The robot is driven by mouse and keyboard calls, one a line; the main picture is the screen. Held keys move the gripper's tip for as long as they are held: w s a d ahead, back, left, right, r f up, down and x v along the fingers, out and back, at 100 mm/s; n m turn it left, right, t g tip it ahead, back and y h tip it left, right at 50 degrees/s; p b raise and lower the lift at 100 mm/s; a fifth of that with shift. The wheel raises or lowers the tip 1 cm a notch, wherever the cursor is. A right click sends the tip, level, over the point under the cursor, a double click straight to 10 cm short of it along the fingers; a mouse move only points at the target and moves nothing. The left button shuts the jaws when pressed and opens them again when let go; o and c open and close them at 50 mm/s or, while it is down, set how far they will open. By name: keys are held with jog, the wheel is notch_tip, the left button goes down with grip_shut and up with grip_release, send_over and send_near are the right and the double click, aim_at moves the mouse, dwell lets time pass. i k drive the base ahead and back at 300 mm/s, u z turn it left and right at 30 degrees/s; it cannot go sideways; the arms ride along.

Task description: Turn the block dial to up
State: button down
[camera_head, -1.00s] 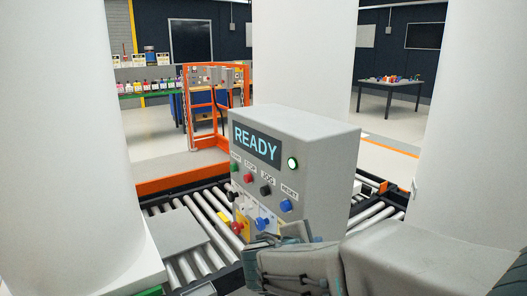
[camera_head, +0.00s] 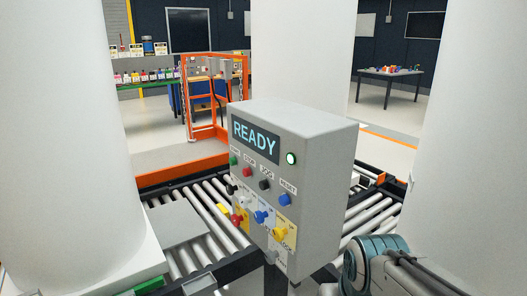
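The grey control box (camera_head: 322,190) stands in the middle of the head view, its screen (camera_head: 255,143) reading READY. Low on its front are several coloured dials: a red one (camera_head: 237,217), a blue one (camera_head: 261,217) and a yellow one (camera_head: 284,228). Small lettering below the yellow dial seems to end in "OCK", too small to read surely. The direction each dial points cannot be told. My arm shows at the lower right, to the right of the box and apart from the dials. My gripper's fingers are not in view.
Green, red, black and blue buttons (camera_head: 285,200) and a lit round lamp (camera_head: 291,158) are higher on the box. Roller conveyors (camera_head: 213,211) run behind and beside it. White columns (camera_head: 65,130) stand left, right and behind. An orange frame (camera_head: 189,105) is farther back.

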aim_at(278, 235)
jog(key=k, duration=1.3)
jog(key=u, duration=0.5)
jog(key=i, duration=1.65)
jog(key=z, duration=0.55)
